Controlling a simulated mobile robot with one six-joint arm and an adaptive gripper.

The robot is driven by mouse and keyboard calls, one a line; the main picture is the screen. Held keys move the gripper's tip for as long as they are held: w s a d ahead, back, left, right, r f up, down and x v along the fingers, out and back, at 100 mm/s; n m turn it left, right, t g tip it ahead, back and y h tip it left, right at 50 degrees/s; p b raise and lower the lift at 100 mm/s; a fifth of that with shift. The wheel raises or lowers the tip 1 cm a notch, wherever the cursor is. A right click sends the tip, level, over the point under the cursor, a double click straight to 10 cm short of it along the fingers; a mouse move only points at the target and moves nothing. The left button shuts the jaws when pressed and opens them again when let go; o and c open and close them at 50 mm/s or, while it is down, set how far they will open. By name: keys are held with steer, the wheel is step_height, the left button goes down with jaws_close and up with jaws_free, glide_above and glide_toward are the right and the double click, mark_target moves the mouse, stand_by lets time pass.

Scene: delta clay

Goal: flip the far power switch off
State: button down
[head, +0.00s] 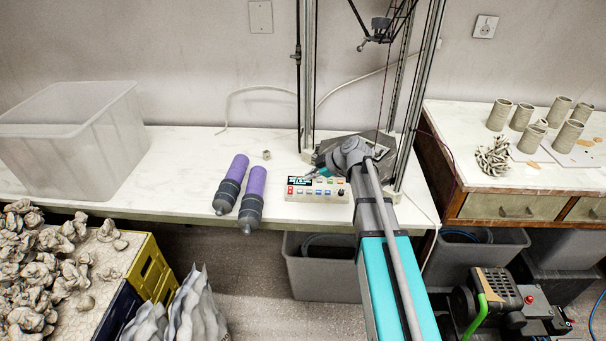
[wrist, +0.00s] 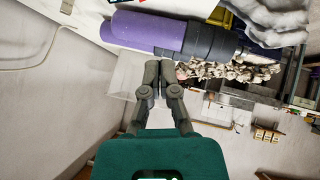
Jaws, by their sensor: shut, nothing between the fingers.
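No part I can surely name as the far power switch shows. A white control box (head: 318,190) with a small display, coloured buttons and a dark knob stands near the front edge of the table, at the foot of the delta frame. My gripper (head: 309,175) is small in the head view, just above and behind the box's display, partly hidden by my arm. In the wrist view my gripper (wrist: 158,66) has its fingers together and empty. The purple-and-dark tube (wrist: 150,30) shows beyond its fingertips. Whether the fingers touch the box cannot be told.
Two purple clay tubes (head: 255,190) lie left of the box. A clear bin (head: 80,140) stands farther left. The delta frame's metal posts (head: 307,80) rise behind and beside my arm. A wall plate (head: 261,16) and a wall socket (head: 485,27) are on the back wall.

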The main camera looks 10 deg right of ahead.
steer(key=shift+p+v, duration=0.4)
steer(key=shift+v, duration=0.6)
steer(key=shift+a, duration=0.1)
steer(key=shift+r+n+t, duration=0.1)
steer(key=shift+n+t, duration=0.3)
steer(key=shift+t, duration=0.2)
steer(key=shift+a+b, duration=0.15)
steer(key=shift+b, duration=0.15)
steer(key=b, duration=0.6)
glide_above(294, 192)
steer(key=s, duration=0.2)
step_height(294, 192, down, 7)
steer(key=shift+w+a+r, duration=0.1)
steer(key=shift+a+r, duration=0.05)
steer(key=shift+r, duration=0.05)
steer(key=shift+w+a+f+b, duration=0.1)
steer(key=shift+w+f+b, duration=0.05)
steer(key=shift+f+b, duration=0.3)
steer(key=shift+w+d+f+b, duration=0.1)
steer(key=shift+w+f+b, duration=0.25)
steer(key=shift+f+b, duration=0.35)
steer(key=shift+w+d+f+b, duration=0.1)
steer(key=shift+w+f+b, duration=0.2)
steer(key=shift+f+b, duration=0.35)
